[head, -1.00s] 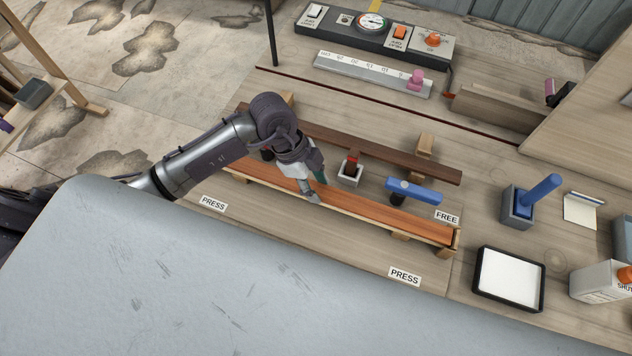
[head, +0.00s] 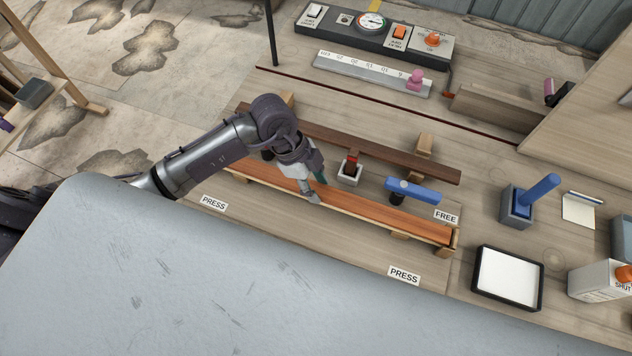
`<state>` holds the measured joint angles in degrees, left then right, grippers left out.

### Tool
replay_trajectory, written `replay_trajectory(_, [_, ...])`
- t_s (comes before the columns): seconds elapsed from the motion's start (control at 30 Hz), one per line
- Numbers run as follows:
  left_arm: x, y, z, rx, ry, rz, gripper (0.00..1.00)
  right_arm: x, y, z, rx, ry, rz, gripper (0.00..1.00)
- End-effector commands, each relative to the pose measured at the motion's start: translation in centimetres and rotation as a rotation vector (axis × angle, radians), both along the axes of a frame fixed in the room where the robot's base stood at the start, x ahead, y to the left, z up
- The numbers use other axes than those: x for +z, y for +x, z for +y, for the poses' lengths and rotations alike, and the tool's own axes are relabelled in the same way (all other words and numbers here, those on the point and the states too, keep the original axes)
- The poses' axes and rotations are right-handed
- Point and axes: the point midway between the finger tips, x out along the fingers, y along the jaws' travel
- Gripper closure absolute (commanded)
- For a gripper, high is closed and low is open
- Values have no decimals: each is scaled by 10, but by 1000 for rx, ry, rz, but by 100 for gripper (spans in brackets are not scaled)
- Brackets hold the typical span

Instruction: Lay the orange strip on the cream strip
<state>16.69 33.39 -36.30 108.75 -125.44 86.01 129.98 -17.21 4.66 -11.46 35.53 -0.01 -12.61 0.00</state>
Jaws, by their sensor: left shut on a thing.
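The orange strip (head: 385,217) is a long, thin, reddish-orange board running from upper left to lower right on the bench. The cream strip (head: 360,217) shows as a thin pale edge along its near side, mostly hidden under it. The two run parallel and very close; I cannot tell whether they touch along their whole length. My left gripper (head: 314,198) is over the middle of the orange strip, shut on it, with its fingertips at the strip. The arm hides part of the strip's left end. My right gripper is not in view.
A dark brown strip (head: 400,161) lies behind on wooden blocks. Between stand a small white pot with a red-topped brush (head: 350,170) and a blue-handled tool (head: 413,190). A blue-handled item in a grey holder (head: 517,208) and a black-rimmed white tray (head: 508,277) are at right.

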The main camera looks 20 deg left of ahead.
Motion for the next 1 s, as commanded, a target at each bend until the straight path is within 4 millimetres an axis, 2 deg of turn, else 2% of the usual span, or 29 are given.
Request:
replay_trajectory(0.3, [-4,0,0,-1,0,0,100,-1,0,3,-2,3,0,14])
replay_trajectory(0.33, [-4,0,0,-1,-1,0,57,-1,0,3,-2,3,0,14])
replay_trajectory(0.5, [-4,0,0,-1,-1,0,30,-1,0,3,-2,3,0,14])
replay_trajectory(0.73, [-4,0,0,0,0,1,28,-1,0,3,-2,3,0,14])
replay_trajectory(0.9, [-4,0,0,0,0,1,1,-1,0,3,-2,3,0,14])
replay_trajectory(1.0, [-4,0,0,0,0,0,1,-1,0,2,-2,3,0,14])
